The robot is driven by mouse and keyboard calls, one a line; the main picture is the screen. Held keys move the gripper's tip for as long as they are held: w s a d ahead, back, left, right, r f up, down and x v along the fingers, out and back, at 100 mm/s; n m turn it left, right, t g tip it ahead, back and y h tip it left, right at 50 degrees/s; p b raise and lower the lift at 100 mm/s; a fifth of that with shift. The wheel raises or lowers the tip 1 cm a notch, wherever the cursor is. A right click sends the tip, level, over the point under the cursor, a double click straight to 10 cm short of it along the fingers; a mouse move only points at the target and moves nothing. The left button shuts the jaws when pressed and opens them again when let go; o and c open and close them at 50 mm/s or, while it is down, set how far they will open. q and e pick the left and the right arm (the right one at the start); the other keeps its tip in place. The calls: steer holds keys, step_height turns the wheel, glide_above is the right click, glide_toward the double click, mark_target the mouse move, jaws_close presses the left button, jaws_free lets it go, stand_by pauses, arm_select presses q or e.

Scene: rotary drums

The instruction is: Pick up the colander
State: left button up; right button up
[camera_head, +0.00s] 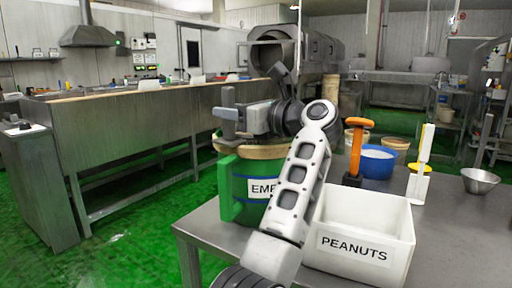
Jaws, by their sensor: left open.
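A silvery metal bowl, which looks like the colander (480,182), stands at the far right of the head view on the grey metal table (455,240). Holes in it are too small to make out. My left gripper (226,112) is open and empty, pointing left above the green EMPTY bin (238,190). It is far to the left of the colander and apart from it. My left arm crosses the middle of the view and hides part of the bin. My right gripper is not in view.
A white PEANUTS bin (355,240) stands at the table's front. An orange-handled tool (355,145), a blue-banded tub (378,160) and a white upright tool (424,165) stand between my left gripper and the colander. The table right of the PEANUTS bin is clear.

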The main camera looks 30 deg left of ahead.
mark_target(223, 138)
arm_select(q)
steer(key=a, duration=0.3)
steer(key=shift+w+a, duration=0.15)
jaws_close()
stand_by(1.2)
steer(key=shift+r, duration=0.2)
